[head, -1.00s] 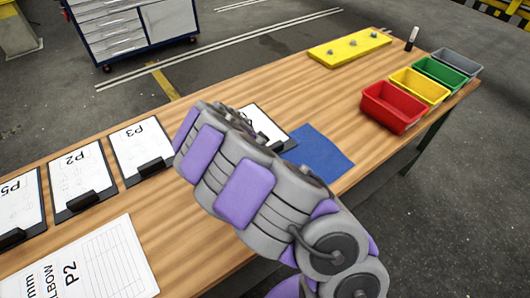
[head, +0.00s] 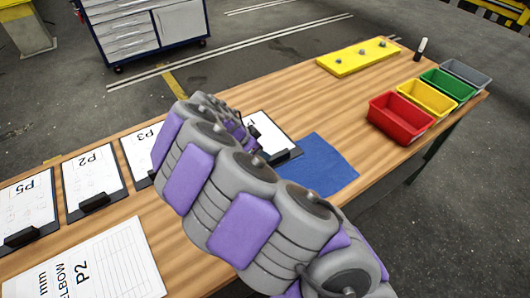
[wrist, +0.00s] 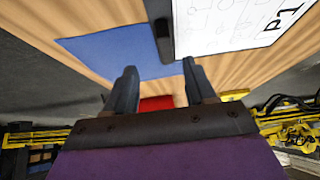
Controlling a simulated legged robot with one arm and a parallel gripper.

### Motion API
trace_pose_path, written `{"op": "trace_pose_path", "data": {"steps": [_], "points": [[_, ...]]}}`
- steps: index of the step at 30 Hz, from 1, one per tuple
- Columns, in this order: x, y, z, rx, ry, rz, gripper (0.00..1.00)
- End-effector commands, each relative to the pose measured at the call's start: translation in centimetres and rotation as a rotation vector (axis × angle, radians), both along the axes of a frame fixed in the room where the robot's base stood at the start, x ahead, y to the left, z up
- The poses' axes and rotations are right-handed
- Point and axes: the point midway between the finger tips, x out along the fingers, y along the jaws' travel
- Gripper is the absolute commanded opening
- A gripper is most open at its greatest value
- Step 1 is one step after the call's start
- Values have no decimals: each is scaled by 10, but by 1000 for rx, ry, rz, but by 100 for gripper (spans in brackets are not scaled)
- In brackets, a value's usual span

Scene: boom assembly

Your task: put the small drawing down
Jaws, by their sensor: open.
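Several clipboards with small drawings lie in a row on the wooden table, marked P5 (head: 26,212), P2 (head: 92,180) and P3 (head: 138,150). A further clipboard (head: 272,138) lies beside the blue mat (head: 318,166), partly behind my arm. In the wrist view a drawing marked P1 (wrist: 235,22) shows on a clipboard with a black clip (wrist: 162,40). My gripper (wrist: 160,85) is open, with nothing seen between its fingers. The fingertips appear near the clipboard and mat. In the head view my arm hides the gripper. I cannot tell which drawing is the small one.
A larger sheet marked P2 (head: 88,262) lies at the front left. Red (head: 400,122), yellow (head: 427,100), green (head: 448,84) and grey (head: 466,72) bins stand at the right edge. A yellow plate (head: 358,56) and a marker (head: 421,48) stand at the back.

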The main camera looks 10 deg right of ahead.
Motion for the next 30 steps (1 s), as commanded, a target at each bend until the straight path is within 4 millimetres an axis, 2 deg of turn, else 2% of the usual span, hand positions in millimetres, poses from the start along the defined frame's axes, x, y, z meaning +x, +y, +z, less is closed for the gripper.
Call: {"op": "trace_pose_path", "data": {"steps": [3,10,13,16,20,21,23,26,30], "points": [[-2,6,10,0,0,0,55],[-4,7,15,0,3,-1,55],[-10,-2,25,-2,15,1,55],[-27,-21,49,-1,52,15,55],[-70,-52,86,25,142,63,55],[-86,-59,95,41,174,86,55],[-111,-68,106,70,226,126,55],[-153,-75,119,126,305,218,55],[-214,-72,126,221,414,392,55]]}}
